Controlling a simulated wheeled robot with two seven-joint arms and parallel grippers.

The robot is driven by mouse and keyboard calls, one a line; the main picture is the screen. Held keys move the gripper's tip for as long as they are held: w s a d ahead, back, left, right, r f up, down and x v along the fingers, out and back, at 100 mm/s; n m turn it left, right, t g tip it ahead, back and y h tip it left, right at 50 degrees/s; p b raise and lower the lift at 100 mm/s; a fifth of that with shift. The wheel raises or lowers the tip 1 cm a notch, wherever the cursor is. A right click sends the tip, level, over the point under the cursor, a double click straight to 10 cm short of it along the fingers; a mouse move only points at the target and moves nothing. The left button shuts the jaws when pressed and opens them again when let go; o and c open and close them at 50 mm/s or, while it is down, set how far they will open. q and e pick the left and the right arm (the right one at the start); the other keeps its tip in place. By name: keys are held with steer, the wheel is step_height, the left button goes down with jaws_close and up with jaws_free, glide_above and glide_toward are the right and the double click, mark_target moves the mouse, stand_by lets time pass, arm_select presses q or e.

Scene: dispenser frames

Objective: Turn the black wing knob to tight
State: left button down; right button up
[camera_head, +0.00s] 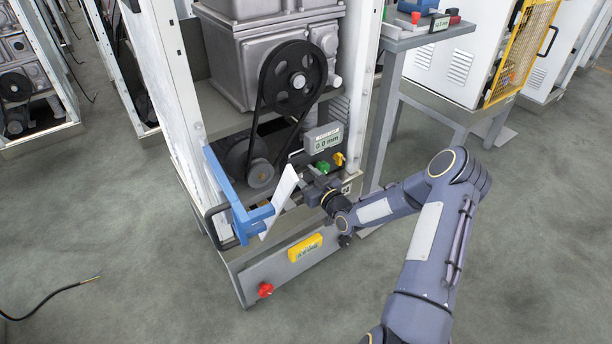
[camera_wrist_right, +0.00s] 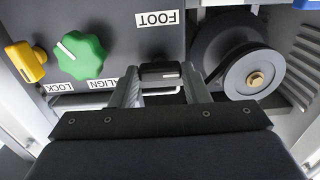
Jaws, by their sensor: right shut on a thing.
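The black wing knob (camera_wrist_right: 160,72) is in the right wrist view, beside the FOOT label on a dark panel. My right gripper (camera_wrist_right: 162,88) has one finger on each side of the knob and is shut on it. In the head view the right gripper (camera_head: 309,178) reaches the panel from the right, low in the open machine frame. There the gripper hides the knob. No tight marking can be read in either view. My left gripper is in neither view.
A green knob (camera_wrist_right: 80,55) and a yellow knob (camera_wrist_right: 27,62) sit close by on the panel. A pulley (camera_wrist_right: 254,78) is at the other side. A display (camera_head: 323,140) reads 0.0 mm. A blue bracket (camera_head: 226,190) and a white plate (camera_head: 280,200) stand left of the gripper.

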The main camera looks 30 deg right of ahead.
steer(key=shift+m, duration=0.3)
steer(key=m+b, duration=0.2)
steer(key=shift+f+m, duration=0.15)
steer(key=shift+m, duration=0.25)
steer(key=m+b, duration=0.1)
steer(key=m, duration=0.3)
steer(key=m+b, duration=0.1)
steer(key=m, duration=0.9)
steer(key=shift+m, duration=0.4)
steer(key=o, duration=1)
